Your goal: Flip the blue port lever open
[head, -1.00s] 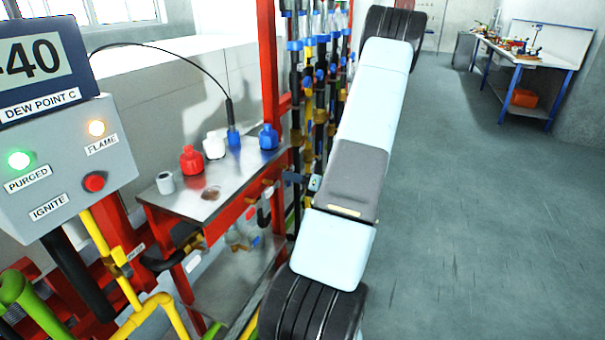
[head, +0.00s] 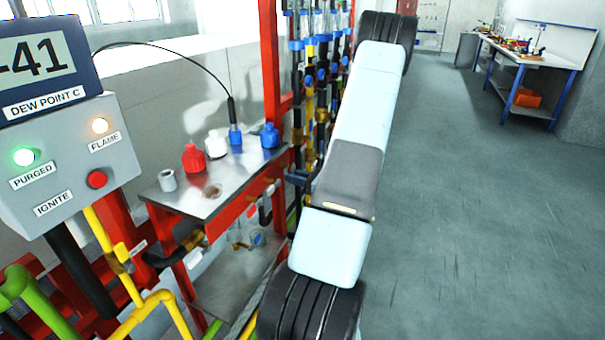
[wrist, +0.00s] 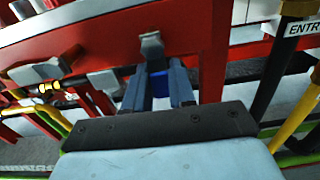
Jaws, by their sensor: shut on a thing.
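In the wrist view, my gripper (wrist: 160,88) has its two grey-blue fingers closed around a small blue piece. This looks like the blue port lever (wrist: 159,95), and only a little of it shows between the fingers. Just beyond the fingertips, a grey block-like handle (wrist: 151,46) stands against a red beam. In the head view, my arm hides most of the gripper area, so the lever's angle cannot be told there.
A red frame beam (wrist: 100,40) crosses close to my gripper. A black pipe labelled ENTR (wrist: 277,75) stands at the right. In the head view, a steel table (head: 215,195) holds several bottles, and a control box (head: 70,160) stands at the left. The floor at right is clear.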

